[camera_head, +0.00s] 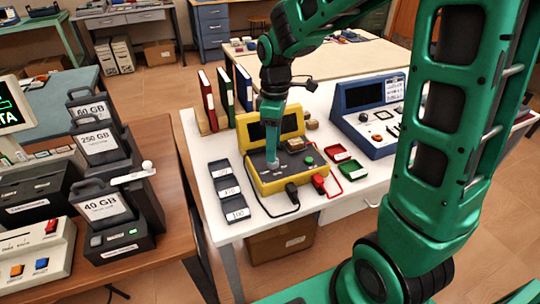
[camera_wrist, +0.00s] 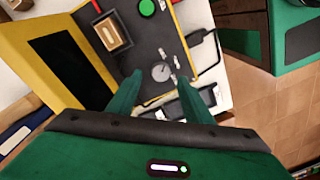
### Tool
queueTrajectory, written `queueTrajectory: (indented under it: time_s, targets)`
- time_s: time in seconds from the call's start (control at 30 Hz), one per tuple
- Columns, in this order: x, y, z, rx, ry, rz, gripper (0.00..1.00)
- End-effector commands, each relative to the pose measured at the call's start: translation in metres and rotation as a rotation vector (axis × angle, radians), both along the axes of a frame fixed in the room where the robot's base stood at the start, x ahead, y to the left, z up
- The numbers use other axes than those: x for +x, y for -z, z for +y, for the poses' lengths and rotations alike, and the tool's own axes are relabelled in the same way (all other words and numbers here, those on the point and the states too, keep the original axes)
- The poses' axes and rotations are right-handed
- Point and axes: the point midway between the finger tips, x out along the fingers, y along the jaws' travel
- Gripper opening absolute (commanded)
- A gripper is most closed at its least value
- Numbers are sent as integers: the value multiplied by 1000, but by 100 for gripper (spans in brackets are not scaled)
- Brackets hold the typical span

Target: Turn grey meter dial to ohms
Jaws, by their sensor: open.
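The yellow meter (camera_head: 258,180) stands on the white table, with a dark screen and a dark sloped panel. In the wrist view its panel carries a round grey dial (camera_wrist: 161,70) with a light pointer mark and small white labels beside it. I cannot read the labels. My gripper (camera_wrist: 163,86) is open, its green fingers to either side below the dial in the picture; I cannot tell whether they touch it. In the head view my gripper (camera_head: 271,160) is low over the panel's left part and hides much of the dial.
A green button (camera_wrist: 147,7) and a brown block-like part (camera_wrist: 112,32) sit on the meter's panel. Black (camera_head: 292,192) and red (camera_head: 319,183) plugs with cables are at its front. A blue instrument (camera_head: 366,120) stands beyond.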

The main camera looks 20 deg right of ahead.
Motion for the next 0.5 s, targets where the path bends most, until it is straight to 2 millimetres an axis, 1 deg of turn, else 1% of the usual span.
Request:
queueTrajectory:
  time_s: [0.03,0.2,0.33,0.5]
  targets:
    - [-1,9,0,0,0,4,46]
    - [-2,29,1,0,0,2,46]
    - [-2,37,1,1,0,1,46]
    - [-2,40,1,0,0,0,46]
